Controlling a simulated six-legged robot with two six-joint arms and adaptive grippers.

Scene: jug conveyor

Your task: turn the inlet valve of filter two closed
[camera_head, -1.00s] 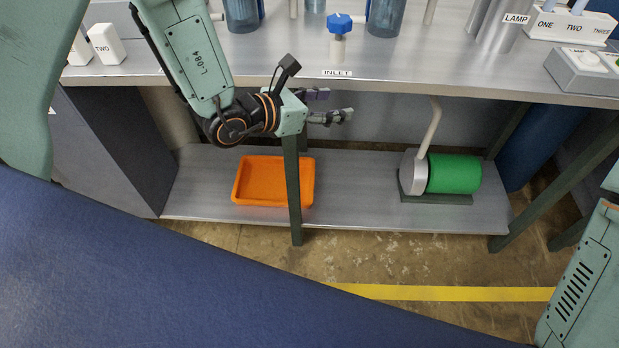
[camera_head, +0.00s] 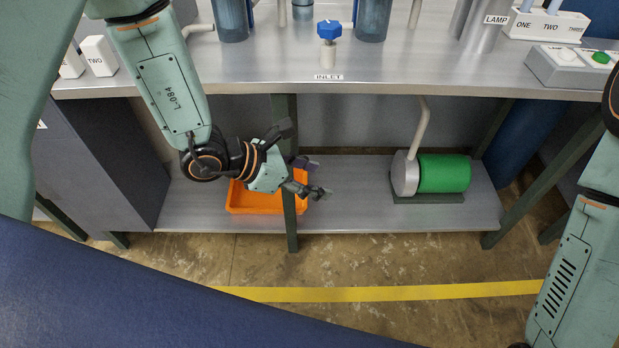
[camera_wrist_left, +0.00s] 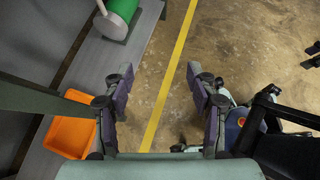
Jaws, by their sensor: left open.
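A blue valve knob (camera_head: 329,30) on a pale stem stands upright on the bench top, behind the INLET label (camera_head: 328,77). It is between two blue-grey filter cylinders, a left one (camera_head: 231,22) and a right one (camera_head: 373,20), both cut off by the top edge. No filter number is readable. My left gripper (camera_head: 312,180) is below the bench top, in front of the lower shelf, well below the knob and apart from it. In the left wrist view its fingers (camera_wrist_left: 160,80) are spread and empty over the floor; the knob is out of that view. My right gripper is not visible.
The bench top (camera_head: 440,72) overhangs the lower shelf (camera_head: 350,205). An orange tray (camera_head: 240,205) and a green motor (camera_head: 445,173) sit on that shelf. A dark bench leg (camera_head: 289,225) stands beside my left gripper.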

